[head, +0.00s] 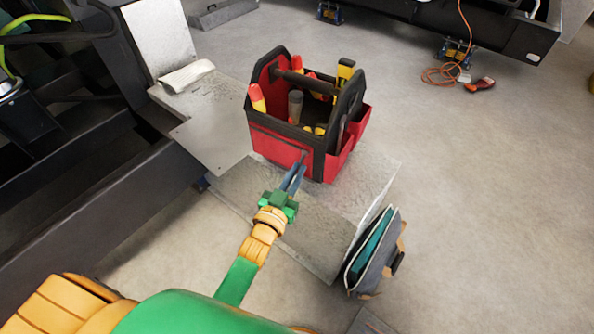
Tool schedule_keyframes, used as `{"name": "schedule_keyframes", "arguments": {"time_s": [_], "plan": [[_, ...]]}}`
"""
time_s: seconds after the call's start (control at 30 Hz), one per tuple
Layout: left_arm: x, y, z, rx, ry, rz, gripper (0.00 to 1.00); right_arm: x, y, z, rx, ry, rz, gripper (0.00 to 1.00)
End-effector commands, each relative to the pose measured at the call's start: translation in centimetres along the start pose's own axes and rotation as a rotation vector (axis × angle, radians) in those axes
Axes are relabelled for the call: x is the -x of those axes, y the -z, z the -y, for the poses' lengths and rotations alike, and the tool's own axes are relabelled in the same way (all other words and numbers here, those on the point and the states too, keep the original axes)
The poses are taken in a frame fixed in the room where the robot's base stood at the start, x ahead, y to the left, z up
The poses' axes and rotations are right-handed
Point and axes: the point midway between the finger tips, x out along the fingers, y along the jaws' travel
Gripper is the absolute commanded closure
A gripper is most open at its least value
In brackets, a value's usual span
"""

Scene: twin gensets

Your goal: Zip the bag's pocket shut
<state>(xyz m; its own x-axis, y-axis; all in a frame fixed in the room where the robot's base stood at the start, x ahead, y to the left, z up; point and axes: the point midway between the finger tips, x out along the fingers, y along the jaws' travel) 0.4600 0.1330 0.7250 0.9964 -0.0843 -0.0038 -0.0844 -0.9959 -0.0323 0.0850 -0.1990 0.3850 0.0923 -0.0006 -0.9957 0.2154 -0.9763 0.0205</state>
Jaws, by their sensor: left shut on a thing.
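The red and black tool bag (275,147) stands upright on a grey metal plate, its open top full of tools. Its red front pocket faces me, with a dark band along the upper edge. My left gripper (302,158) reaches up from below to the right part of this front face. Its blue-grey fingers are closed together on something small at the pocket, apparently the zip pull, which the fingertips hide. How far the zip is closed is too small to tell. My right gripper is out of view.
The grey metal plate (345,195) carries the bag and has bare room to its right. A grey-blue satchel (375,262) leans at its front right edge. A white rolled cloth (187,76) lies on the ledge behind left. An orange cord (437,75) lies on open floor.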

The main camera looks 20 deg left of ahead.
Motion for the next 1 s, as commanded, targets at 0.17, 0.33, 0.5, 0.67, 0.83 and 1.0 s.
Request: {"name": "schedule_keyframes", "arguments": {"time_s": [0.17,0.33,0.5,0.67,0.83,1.0], "plan": [[0.0,0.1,0.0,-0.001,0.000,-0.005,1.00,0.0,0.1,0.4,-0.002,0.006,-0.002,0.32],[0.0,0.1,0.0,-0.001,0.000,-0.005,0.59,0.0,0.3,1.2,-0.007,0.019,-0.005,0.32],[-0.1,0.2,0.0,0.000,0.000,-0.005,0.59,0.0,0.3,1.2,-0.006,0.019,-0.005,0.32],[1.2,0.1,0.0,0.000,0.000,-0.002,0.59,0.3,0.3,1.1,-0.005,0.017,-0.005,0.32],[5.0,0.2,0.0,-0.002,0.000,-0.001,0.59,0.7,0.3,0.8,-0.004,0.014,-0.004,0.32],[6.9,0.1,0.0,-0.002,0.000,-0.004,0.59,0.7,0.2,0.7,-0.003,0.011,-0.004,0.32]]}}
